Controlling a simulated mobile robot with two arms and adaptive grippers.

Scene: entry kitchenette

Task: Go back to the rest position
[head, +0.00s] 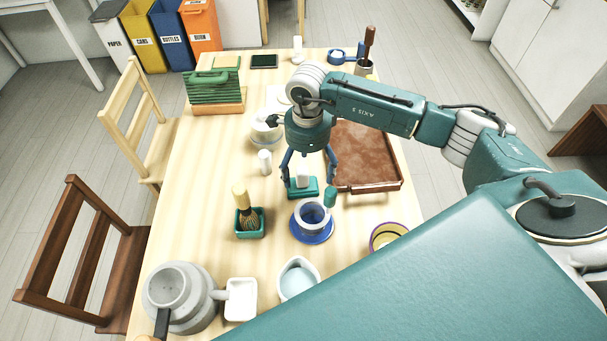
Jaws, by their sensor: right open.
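My right arm comes in from the right over the wooden table (190,240). My right gripper (307,185) points down with its fingers spread around a small teal holder (304,192) with a white piece standing in it. I cannot tell whether the fingers touch it. My left gripper is not in view.
A blue cup on a saucer (323,238), a shaving brush in a teal pot (245,212), a white jug (298,280) and a grey kettle (180,295) stand nearby. A brown tray (365,184) lies behind right. Two chairs (82,255) stand left.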

